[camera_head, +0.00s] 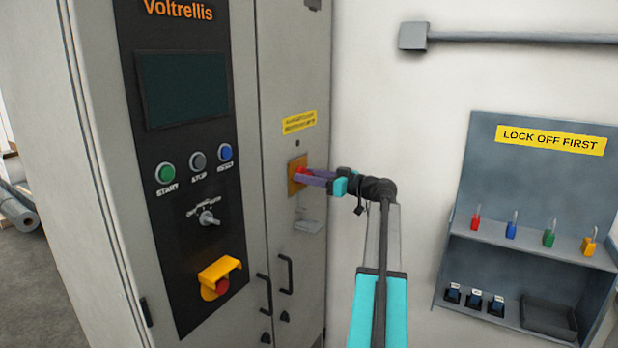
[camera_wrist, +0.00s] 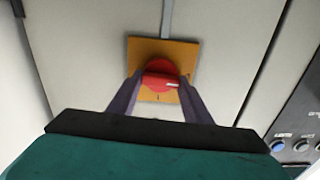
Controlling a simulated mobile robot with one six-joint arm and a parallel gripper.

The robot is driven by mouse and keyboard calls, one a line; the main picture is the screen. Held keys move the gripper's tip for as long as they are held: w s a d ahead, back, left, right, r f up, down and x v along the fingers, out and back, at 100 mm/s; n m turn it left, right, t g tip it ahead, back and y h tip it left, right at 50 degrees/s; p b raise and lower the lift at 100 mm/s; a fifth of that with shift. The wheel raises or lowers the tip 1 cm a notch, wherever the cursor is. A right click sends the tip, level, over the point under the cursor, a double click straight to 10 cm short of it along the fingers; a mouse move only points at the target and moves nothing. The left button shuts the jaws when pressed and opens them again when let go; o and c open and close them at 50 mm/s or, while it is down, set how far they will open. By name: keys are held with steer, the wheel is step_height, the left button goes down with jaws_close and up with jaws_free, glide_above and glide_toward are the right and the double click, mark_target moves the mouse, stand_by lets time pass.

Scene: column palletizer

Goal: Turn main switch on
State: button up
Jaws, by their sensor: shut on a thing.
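The main switch is a red knob (camera_wrist: 160,73) on a square orange-yellow plate (camera_wrist: 183,53) on the cabinet's right-hand door. In the head view the plate (camera_head: 293,187) shows, with the red knob (camera_head: 303,171) mostly hidden behind my fingers. My gripper (camera_head: 304,176) reaches in from the right, its purple fingers shut on the red knob. In the wrist view the fingers (camera_wrist: 159,88) lie on either side of the knob. A small white mark shows on the knob, right of its middle.
The grey cabinet has a panel with a dark screen (camera_head: 183,84), START button (camera_head: 165,173), selector (camera_head: 208,218) and a red stop button under a yellow guard (camera_head: 219,270). Door handles (camera_head: 286,274) stick out below. A lock-off board (camera_head: 540,170) with several padlocks hangs at right.

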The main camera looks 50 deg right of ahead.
steer(key=shift+d+f+m+b, duration=0.1)
steer(key=shift+m+b, duration=0.15)
steer(key=shift+m, duration=2.65)
steer(key=shift+d+f+m+b, duration=0.1)
steer(key=shift+m+b, duration=0.15)
steer(key=shift+m, duration=2.65)
steer(key=shift+d+f+m+b, duration=0.1)
steer(key=shift+m+b, duration=0.15)
steer(key=shift+m, duration=2.65)
steer(key=o, duration=1)
